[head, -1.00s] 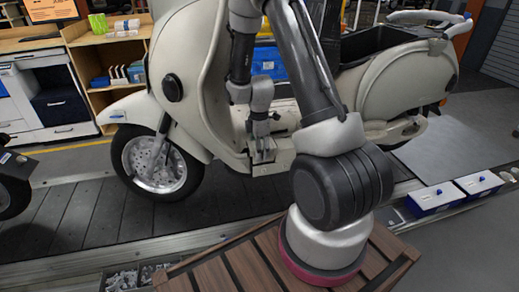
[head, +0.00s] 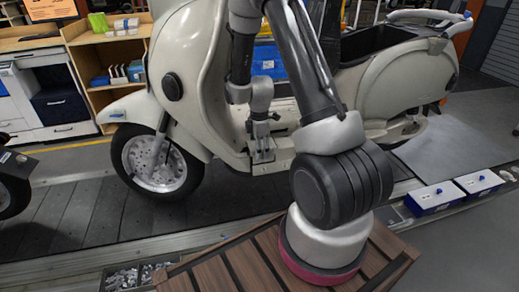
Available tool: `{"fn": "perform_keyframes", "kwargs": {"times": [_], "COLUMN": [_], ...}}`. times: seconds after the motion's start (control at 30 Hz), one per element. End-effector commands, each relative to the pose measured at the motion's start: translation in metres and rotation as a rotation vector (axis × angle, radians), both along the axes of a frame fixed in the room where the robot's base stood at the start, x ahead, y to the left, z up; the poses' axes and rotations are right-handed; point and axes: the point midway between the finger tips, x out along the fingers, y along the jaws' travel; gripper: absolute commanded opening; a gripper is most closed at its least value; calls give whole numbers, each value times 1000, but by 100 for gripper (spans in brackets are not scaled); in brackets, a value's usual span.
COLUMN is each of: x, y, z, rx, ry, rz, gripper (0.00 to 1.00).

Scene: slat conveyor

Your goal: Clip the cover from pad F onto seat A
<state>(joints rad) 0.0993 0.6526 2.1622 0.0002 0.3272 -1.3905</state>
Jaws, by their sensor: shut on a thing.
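My gripper (head: 262,154) is at the low step-through of the cream scooter (head: 190,50), pointing down. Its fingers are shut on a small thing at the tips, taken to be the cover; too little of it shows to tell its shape. The fingertips are close above or at the scooter's floor part; I cannot tell whether they touch it. Seat A and pad F cannot be made out by their letters in this view.
The scooter stands on the dark slat conveyor (head: 85,219). Two white-and-blue boxes (head: 435,198) lie by the right edge. A bin of small parts (head: 128,277) is at the bottom left. Another dark wheel (head: 12,190) shows at the far left. A wooden slatted top (head: 235,267) is beneath my arm's base.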

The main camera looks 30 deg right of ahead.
Motion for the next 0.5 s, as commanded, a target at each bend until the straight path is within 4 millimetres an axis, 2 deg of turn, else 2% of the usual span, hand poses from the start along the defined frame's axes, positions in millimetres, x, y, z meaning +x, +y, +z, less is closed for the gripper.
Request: {"fn": "perform_keyframes", "kwargs": {"times": [0.03, 0.07, 0.2, 0.5], "x": [0, 0, 1, 2], "y": [0, 0, 0, 0], "z": [0, 0, 0, 1], "rx": [0, 0, -1, 0], "ry": [0, 0, -2, -5], "rz": [0, 0, 0, 0], "gripper": [34, 60, 84, 84]}}
